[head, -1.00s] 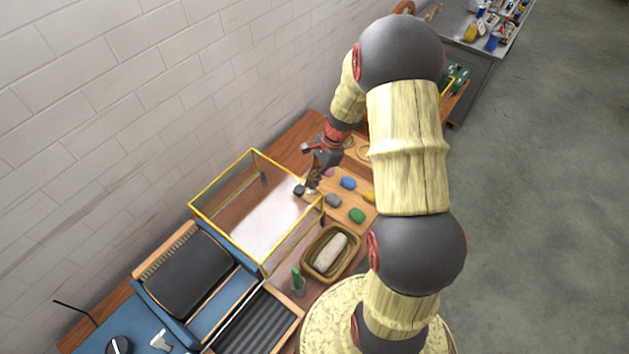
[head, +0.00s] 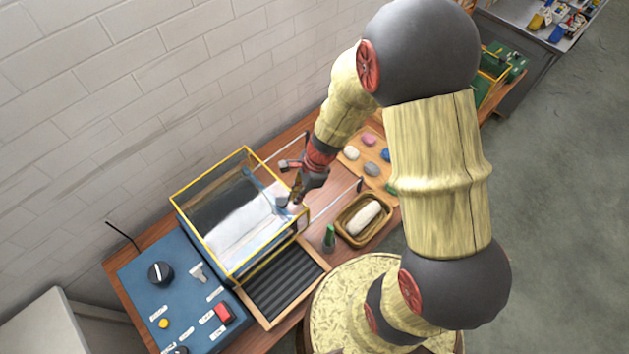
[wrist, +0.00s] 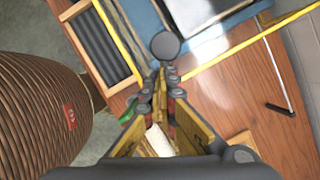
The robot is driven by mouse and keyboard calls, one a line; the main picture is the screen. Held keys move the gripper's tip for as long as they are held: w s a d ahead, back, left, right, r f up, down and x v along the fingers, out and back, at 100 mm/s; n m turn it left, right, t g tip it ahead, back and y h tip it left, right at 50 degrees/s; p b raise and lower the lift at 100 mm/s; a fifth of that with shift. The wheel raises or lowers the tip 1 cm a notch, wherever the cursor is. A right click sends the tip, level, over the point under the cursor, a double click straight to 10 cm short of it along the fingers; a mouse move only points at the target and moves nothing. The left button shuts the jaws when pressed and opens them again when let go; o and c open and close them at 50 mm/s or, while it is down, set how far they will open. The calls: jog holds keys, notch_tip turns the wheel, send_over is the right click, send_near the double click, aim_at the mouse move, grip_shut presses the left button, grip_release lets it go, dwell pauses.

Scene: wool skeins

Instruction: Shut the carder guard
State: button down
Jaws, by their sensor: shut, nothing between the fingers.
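The carder guard (head: 207,244) is a clear box with yellow edges. In the head view it stands over the dark drum (head: 222,203) of the blue carder (head: 190,285). A dark round knob (head: 281,203) is at its right end and also shows in the wrist view (wrist: 165,45). My gripper (head: 296,198) is shut and empty, right at the knob; I cannot tell whether they touch. In the wrist view my fingertips (wrist: 167,76) lie just below the knob. White glare hides part of the guard's inside.
A ribbed black tray (head: 284,281) is in front of the guard. A green bottle (head: 329,238) and a basket (head: 351,229) with a pale skein stand to its right. A board (head: 351,172) with coloured wool lies behind the basket. A brick wall runs along the back.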

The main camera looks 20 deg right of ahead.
aim_at(291, 211)
jog(key=shift+s+a, duration=0.3)
jog(key=shift+a, duration=0.4)
jog(key=shift+s+a, duration=0.25)
jog(key=shift+a, duration=0.45)
jog(key=shift+d+r, duration=0.1)
jog(key=shift+d, duration=0.1)
jog(key=d, duration=0.1)
jog(key=d+r, duration=0.1)
jog(key=d, duration=0.1)
jog(key=d+p, duration=0.1)
jog(key=shift+s+d+r, duration=0.2)
jog(key=shift+r, duration=0.2)
jog(key=v, duration=0.8)
jog(key=shift+r+p, duration=0.2)
jog(key=shift+p, duration=0.15)
jog(key=shift+a, duration=0.15)
